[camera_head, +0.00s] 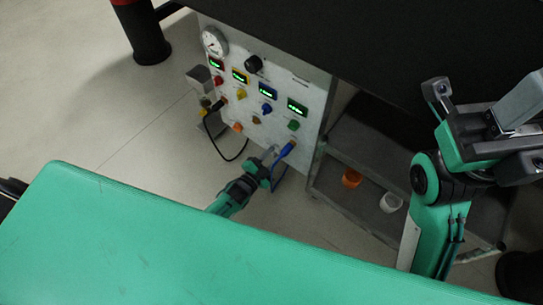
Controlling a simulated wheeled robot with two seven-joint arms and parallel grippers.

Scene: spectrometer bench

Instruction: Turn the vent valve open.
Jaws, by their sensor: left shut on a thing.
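A pale instrument panel (305,82) faces me, with a round gauge, small lit displays and coloured knobs. A black knob (253,63) sits high on it; I cannot tell which control is the vent valve. My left gripper (271,156) is at the panel's lower edge, shut on what looks like the blue plug (287,149), which has a blue cable. The fingertips are small, and the exact hold is hard to see. The black knob is well above this gripper. My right gripper (482,112) is raised at the right, away from the panel; its jaws are unclear.
An orange cup (351,178) and a white cup (391,202) stand on a shelf to the right. A dark top overhangs the panel. Open floor lies to the left.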

